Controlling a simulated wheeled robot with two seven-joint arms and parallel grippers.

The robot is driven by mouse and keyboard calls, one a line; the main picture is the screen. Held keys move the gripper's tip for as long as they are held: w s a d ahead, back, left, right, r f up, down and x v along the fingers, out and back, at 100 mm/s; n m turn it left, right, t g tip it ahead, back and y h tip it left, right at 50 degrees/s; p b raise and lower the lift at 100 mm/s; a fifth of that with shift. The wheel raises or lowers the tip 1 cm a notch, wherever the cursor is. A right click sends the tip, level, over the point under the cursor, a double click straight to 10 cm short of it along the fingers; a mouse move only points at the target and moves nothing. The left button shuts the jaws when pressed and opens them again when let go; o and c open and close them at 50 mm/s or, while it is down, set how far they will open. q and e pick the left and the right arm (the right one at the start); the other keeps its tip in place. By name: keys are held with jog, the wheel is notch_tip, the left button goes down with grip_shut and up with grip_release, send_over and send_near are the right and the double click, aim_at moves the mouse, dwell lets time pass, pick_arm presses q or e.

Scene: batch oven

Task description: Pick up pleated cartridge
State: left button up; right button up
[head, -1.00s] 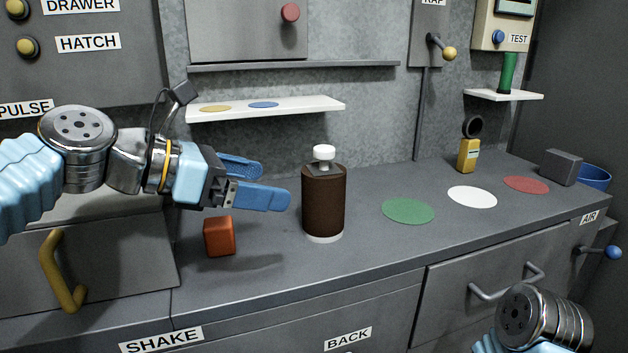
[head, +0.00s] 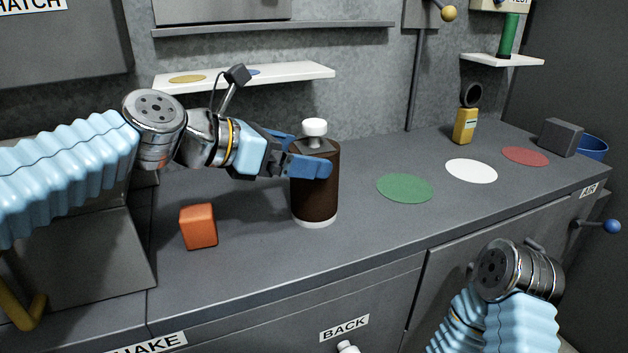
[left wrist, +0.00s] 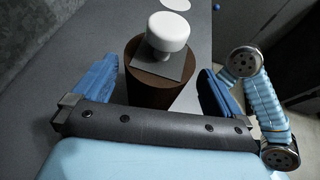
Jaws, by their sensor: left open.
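The pleated cartridge (head: 316,196) is a brown upright cylinder with a white base, a grey square plate on top and a white knob. It stands on the grey counter. My left gripper (head: 301,154) is open, with its blue fingers on either side of the cartridge's upper part. In the left wrist view the cartridge (left wrist: 150,90) sits between the two spread fingers (left wrist: 155,85), and gaps show on both sides. My right arm is at the lower right in the head view; its gripper is out of view.
An orange block (head: 198,226) stands left of the cartridge. Green (head: 405,188), white (head: 471,170) and red (head: 525,156) discs lie to the right. A yellow tool (head: 465,126) and grey block (head: 561,137) stand behind. A white shelf (head: 290,75) is above the gripper.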

pick_arm(q)
jog(key=x, duration=0.3)
jog(key=shift+w+d+f, duration=0.2)
jog(key=shift+w, duration=0.05)
jog(key=shift+c, duration=0.5)
jog(key=c, duration=1)
